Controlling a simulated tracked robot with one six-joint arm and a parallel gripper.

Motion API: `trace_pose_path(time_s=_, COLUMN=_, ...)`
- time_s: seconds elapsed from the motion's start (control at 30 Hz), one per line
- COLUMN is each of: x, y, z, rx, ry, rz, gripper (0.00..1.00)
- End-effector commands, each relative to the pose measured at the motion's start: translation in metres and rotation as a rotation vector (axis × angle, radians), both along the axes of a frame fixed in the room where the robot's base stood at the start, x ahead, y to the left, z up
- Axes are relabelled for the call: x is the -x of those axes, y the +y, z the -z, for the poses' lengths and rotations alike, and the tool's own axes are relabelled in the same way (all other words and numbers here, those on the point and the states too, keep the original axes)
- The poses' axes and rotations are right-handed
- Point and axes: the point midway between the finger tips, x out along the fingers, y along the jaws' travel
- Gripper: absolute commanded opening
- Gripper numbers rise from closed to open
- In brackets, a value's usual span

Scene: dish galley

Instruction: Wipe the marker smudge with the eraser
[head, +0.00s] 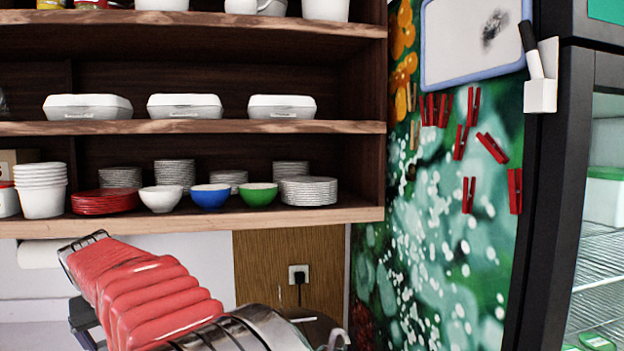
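A small whiteboard (455,45) with a pale blue frame hangs at the upper right on the green painted wall, cut off by the top of the picture. A dark grey marker smudge (493,28) is on its upper right part. A white holder (541,96) sits to the right of the board, with a black-and-white marker (530,48) and a pale upright piece in it. I cannot tell whether that piece is the eraser; no eraser is clearly seen. My red-padded arm shows at the lower left, well away from the board.
Wooden shelves (210,127) with plates, bowls and white boxes fill the left. Red clothespins (469,195) are on the wall below the board. A dark-framed glass-front cabinet (560,200) stands at the right edge. A power socket (299,273) with a plug is below the shelves.

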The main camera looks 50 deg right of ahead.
Motion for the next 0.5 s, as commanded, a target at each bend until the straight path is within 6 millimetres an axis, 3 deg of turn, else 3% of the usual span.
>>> trace_pose_path(time_s=0.1, x=0.008, y=-0.041, z=-0.032, rx=0.066, ry=-0.029, rz=0.030, gripper=0.68)
trace_pose_path(time_s=0.5, x=0.056, y=-0.161, z=-0.139, rx=0.338, ry=-0.108, rz=0.151, gripper=0.68)
